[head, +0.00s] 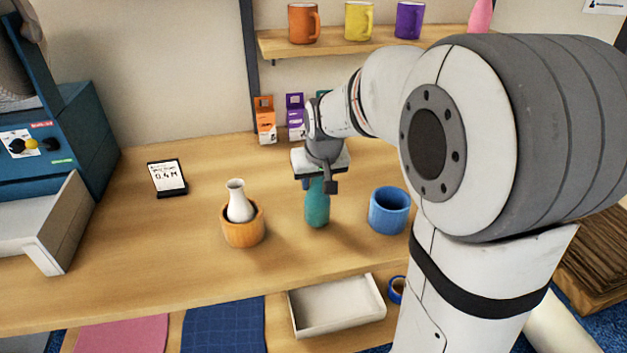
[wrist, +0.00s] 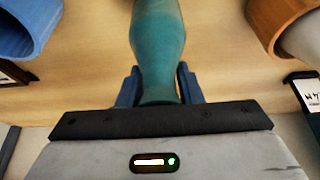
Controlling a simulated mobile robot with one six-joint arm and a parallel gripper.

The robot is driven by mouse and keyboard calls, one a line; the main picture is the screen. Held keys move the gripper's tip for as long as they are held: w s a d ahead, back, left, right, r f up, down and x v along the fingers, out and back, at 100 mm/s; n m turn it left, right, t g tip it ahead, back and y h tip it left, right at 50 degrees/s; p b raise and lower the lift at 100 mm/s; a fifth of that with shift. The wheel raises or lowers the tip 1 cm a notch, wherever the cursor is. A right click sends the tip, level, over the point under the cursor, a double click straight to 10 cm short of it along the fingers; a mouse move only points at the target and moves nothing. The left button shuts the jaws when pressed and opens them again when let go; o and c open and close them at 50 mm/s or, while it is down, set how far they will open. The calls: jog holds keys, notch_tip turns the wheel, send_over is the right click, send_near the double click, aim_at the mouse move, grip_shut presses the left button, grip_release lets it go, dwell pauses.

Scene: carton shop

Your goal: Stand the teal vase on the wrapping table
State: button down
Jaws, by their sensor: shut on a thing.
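The teal vase (head: 317,205) is upright over the wooden table (head: 140,250), between the orange pot and the blue pot. My gripper (head: 318,178) is above it and shut on its upper part. In the wrist view the vase (wrist: 158,45) is between the two blue fingers of my gripper (wrist: 158,85), and its wider body reaches past them. The fingers hide part of the neck. I cannot tell whether the base touches the tabletop.
An orange pot (head: 243,230) holding a white vase (head: 238,202) stands left, a blue pot (head: 389,212) right. Small boxes (head: 265,120) stand behind. A small display (head: 167,178) lies left. A white tray (head: 337,304) and pink (head: 122,336) and blue (head: 224,326) sheets lie lower in front.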

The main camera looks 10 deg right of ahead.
jog(key=shift+f, duration=0.15)
jog(key=c, duration=1)
grip_release()
jog(key=v, duration=1.2)
jog(key=s+f, duration=0.3)
jog(key=s, duration=0.3)
jog(key=s+f+g, duration=0.1)
jog(key=s+f, duration=0.3)
jog(key=s, duration=0.1)
jog(key=s+f+g+p, duration=0.1)
jog(key=s+f, duration=0.2)
jog(key=s, duration=0.3)
jog(key=shift+s+a+f, duration=0.25)
jog(key=shift+s+f, duration=0.05)
jog(key=shift+f, duration=0.05)
